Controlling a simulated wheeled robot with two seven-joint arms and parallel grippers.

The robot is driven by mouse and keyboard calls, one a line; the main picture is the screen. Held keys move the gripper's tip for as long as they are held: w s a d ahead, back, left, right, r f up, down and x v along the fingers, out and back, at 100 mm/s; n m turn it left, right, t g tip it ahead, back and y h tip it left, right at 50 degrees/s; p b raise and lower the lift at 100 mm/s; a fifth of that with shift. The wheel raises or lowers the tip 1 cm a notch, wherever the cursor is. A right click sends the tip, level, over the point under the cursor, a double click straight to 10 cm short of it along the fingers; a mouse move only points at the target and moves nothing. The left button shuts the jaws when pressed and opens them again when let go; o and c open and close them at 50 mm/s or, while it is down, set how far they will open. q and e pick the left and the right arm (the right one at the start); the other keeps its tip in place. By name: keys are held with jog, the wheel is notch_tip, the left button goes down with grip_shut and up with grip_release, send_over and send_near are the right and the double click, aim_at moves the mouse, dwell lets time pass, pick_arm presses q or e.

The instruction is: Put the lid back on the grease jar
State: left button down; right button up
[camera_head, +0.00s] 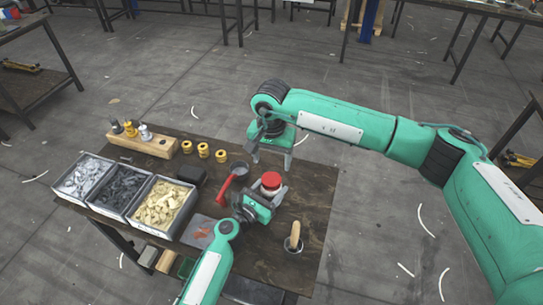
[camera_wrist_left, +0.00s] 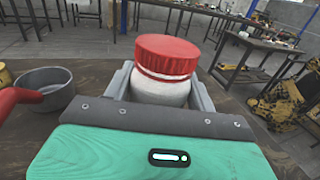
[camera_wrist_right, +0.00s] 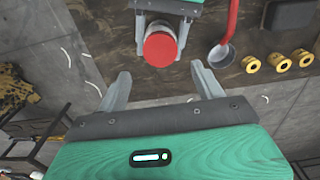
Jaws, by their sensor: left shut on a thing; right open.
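The grease jar is white and stands upright on the table; its body shows in the left wrist view (camera_wrist_left: 165,92). The red lid (camera_head: 271,180) sits on top of the jar, also seen in the left wrist view (camera_wrist_left: 166,55) and from above in the right wrist view (camera_wrist_right: 160,49). A thin pale line runs round the lid's lower part; I cannot tell whether it is fully seated. My left gripper (camera_head: 267,194) is shut on the jar's body, one finger on each side. My right gripper (camera_head: 271,158) is open and empty, beyond the jar, its fingers (camera_wrist_right: 163,88) apart.
A red-handled ladle (camera_head: 228,186) lies left of the jar. Several yellow rings (camera_head: 203,150) and a wooden block (camera_head: 143,142) stand at the back left. Three parts bins (camera_head: 122,190) line the left edge.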

aim_at(271, 179)
notch_tip(271, 179, down, 8)
jog(key=shift+r, duration=0.25)
jog(key=shift+c, duration=0.4)
